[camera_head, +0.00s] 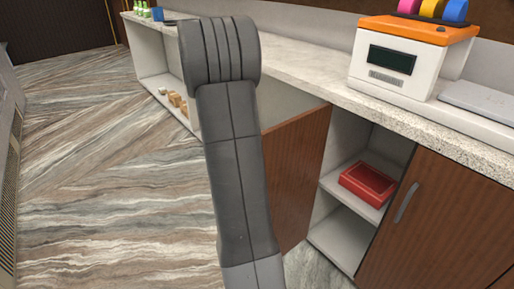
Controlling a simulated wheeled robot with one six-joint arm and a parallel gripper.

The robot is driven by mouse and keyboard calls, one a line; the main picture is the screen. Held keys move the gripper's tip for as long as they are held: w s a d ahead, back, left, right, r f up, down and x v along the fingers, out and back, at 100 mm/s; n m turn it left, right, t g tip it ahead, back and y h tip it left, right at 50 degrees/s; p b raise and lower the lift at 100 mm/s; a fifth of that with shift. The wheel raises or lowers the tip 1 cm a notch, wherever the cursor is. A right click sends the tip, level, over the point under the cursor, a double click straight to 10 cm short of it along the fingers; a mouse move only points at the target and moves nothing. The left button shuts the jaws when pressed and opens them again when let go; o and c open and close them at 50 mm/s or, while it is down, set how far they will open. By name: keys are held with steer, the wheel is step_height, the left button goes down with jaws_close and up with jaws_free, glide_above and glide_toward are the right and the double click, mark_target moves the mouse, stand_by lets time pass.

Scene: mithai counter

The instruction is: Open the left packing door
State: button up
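The left packing door (296,165) is a brown wood-grain panel under the counter. It stands swung out from the counter front, and the compartment to its right is open. Its handle is not visible. My grey arm covers the door's left part. My gripper is not visible in the head view, so its state and its contact with the door cannot be seen.
A red box (368,184) sits on the shelf (352,196) of the open compartment. A closed brown door (445,230) with a curved handle (406,202) is to the right. A white-orange machine (400,62) stands on the countertop (310,82). Floor at left (100,180) is clear.

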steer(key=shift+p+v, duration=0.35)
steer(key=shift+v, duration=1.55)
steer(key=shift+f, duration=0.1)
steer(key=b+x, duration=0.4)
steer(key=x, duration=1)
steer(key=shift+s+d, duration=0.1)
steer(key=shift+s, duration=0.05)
